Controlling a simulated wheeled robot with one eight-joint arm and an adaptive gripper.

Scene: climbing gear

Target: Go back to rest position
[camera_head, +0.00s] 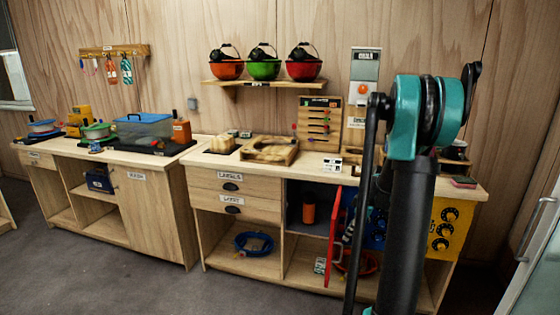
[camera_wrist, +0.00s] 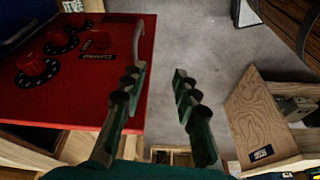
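My gripper (camera_wrist: 159,78) shows in the wrist view with its two dark green fingers apart and nothing between them. A red panel (camera_wrist: 112,105) with red knobs and a label is close on the left, beside and partly behind the left finger. I cannot tell whether the finger touches it. In the head view, my arm rises on the right in front of the workbench, and my gripper cannot be made out. A red door (camera_head: 335,238) stands swung out from the open bay under the workbench, partly hidden by my arm.
The workbench (camera_head: 205,160) holds wooden trays and small gear. A yellow panel (camera_head: 447,228) with black dials is at its right end. Three helmets (camera_head: 264,69) sit on a wall shelf. A blue-lidded box (camera_head: 143,127) stands on the left bench. The grey floor (camera_head: 130,285) in front is clear.

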